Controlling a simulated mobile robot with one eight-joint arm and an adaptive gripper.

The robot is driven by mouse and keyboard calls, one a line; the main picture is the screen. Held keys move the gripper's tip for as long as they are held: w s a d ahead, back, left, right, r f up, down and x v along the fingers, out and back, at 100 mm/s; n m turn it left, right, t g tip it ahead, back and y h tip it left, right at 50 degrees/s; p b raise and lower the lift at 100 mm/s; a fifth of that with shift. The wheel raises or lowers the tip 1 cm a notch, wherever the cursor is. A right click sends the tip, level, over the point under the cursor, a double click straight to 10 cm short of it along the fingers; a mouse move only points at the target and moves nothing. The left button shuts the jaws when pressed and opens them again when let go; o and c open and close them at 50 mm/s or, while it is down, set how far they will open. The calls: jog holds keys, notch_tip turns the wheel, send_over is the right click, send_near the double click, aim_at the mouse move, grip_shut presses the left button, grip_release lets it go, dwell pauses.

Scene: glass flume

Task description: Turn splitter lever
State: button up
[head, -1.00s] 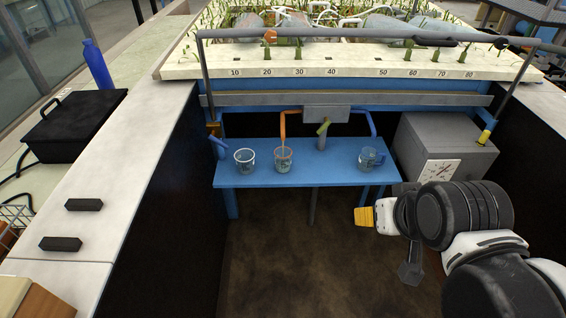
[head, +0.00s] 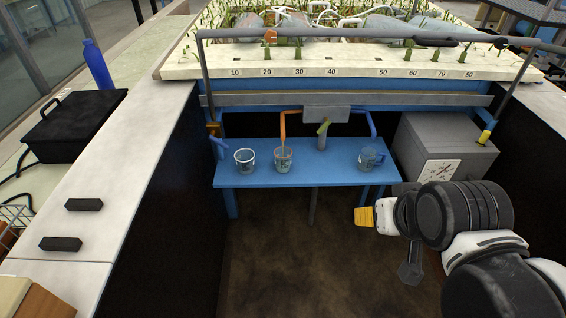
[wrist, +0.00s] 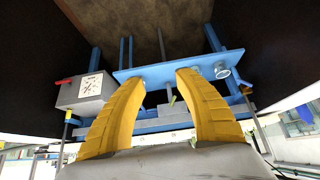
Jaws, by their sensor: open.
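The splitter is a grey box (head: 326,114) under the trough edge, with an orange pipe (head: 283,124) on its left and a blue pipe (head: 373,124) on its right. A short yellow-green lever (head: 323,129) tilts up to the right on a grey stub below the box; it shows small between my fingers in the wrist view (wrist: 173,100). My gripper (head: 363,216) has yellow fingers and is open and empty, in front of the blue bench and to the lower right of the lever, well apart from it. The wrist view shows both fingers (wrist: 162,80) spread, with the scene upside down.
A grey box with a dial (head: 440,172) stands right. Dark walls flank the open floor.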

aim_at(322, 127)
dwell(0.3)
jog(key=o, duration=0.9)
jog(key=shift+w+r, duration=0.15)
jog(key=shift+w, duration=0.05)
jog(key=shift+o, duration=0.3)
jog(key=w+d+r+n+t+h, duration=0.1)
jog(key=w+d+r, duration=0.1)
jog(key=w, duration=0.9)
jog(key=shift+w+r+h+p, duration=0.3)
jog(key=shift+r+h+p, duration=0.15)
jog(key=shift+r, duration=0.25)
jog(key=w+f+n+t+h+p, duration=0.1)
jog(key=w+n+t+h, duration=0.1)
jog(key=w, duration=1.4)
jog(key=w+a+f+n+t+h+p, duration=0.15)
jog(key=w+a+f, duration=0.25)
jog(key=w+f, duration=0.45)
jog(key=w+a+f+n+t, duration=0.3)
jog(key=w+f, duration=0.5)
jog(key=f, duration=0.2)
jog(key=b+x, duration=0.1)
jog(key=x, duration=0.3)
jog(key=b+x, duration=0.2)
jog(key=x, duration=0.3)
jog(key=shift+w+a, duration=0.15)
jog(key=shift+w, duration=0.55)
